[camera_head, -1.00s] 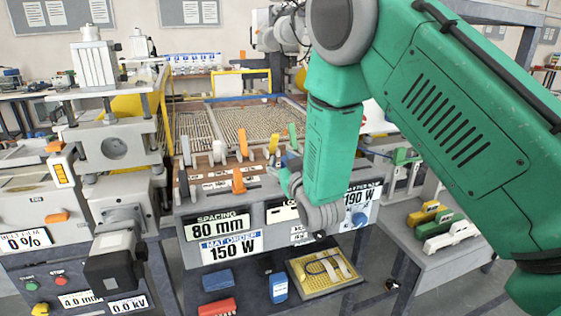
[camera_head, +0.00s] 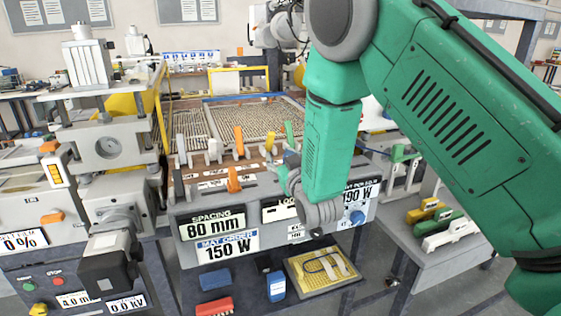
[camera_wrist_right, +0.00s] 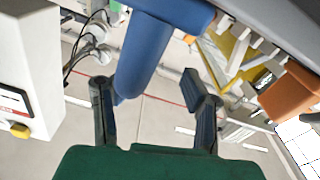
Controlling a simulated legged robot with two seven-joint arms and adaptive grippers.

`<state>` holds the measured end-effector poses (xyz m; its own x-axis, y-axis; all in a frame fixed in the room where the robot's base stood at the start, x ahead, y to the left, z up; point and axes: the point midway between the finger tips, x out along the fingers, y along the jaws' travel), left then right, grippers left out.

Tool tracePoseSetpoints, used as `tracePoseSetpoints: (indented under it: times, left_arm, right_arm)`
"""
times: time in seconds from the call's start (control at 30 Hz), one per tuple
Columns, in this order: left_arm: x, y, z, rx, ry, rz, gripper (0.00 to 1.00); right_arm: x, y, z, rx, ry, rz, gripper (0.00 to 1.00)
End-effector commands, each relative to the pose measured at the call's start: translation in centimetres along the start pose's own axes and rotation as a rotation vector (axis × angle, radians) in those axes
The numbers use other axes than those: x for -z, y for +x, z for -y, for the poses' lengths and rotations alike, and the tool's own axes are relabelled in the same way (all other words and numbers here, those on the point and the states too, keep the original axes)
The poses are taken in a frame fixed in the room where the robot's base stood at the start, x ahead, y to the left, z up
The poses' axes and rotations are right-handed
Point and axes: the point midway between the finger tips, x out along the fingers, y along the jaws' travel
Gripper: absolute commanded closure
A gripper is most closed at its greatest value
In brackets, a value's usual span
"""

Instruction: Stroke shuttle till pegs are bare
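My right gripper (camera_head: 290,172) is at the front console, by the right end of a row of coloured upright pieces. In the right wrist view its two dark fingers (camera_wrist_right: 150,95) are apart. A blue rounded bar (camera_wrist_right: 147,65) reaches down between them, near the left finger; I cannot tell whether they touch. The mesh bed (camera_head: 245,118) lies behind the console, with a blue bar (camera_head: 240,97) across its far side. An orange upright piece (camera_head: 239,140) and a green one (camera_head: 289,133) stand at its front edge. I cannot make out which part is the shuttle or the pegs. My left gripper is not in view.
The console (camera_head: 275,228) carries labels such as 80 mm and 150 W. A grey press machine (camera_head: 105,150) stands at left. A yellow tray (camera_head: 322,268) sits on the lower shelf. Coloured clamps (camera_head: 437,225) lie on a side table at right.

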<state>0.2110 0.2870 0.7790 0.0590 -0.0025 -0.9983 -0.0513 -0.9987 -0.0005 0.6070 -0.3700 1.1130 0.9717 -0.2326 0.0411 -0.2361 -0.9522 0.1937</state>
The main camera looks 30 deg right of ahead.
Motion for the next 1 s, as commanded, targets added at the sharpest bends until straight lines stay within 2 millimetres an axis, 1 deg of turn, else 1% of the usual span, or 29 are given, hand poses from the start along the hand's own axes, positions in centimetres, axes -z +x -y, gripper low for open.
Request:
tracePoseSetpoints:
  times: [0.03,0.13,0.17,0.33,1.0]
  left_arm:
    - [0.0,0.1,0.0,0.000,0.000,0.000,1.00]
    - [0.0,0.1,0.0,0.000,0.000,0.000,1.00]
    - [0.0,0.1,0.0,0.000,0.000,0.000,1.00]
    - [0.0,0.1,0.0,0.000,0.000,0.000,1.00]
    - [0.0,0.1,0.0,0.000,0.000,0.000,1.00]
  right_arm:
    - [-2.0,-0.7,0.2,0.006,0.002,0.053,0.64]
    - [-2.0,-0.8,0.3,0.005,0.001,0.053,0.64]
    - [-0.8,-0.2,-0.1,-0.001,0.007,0.017,0.64]
    - [-0.8,-0.7,0.0,0.000,0.005,0.018,0.64]
    - [-0.3,-5.7,0.2,0.001,0.002,0.016,0.64]
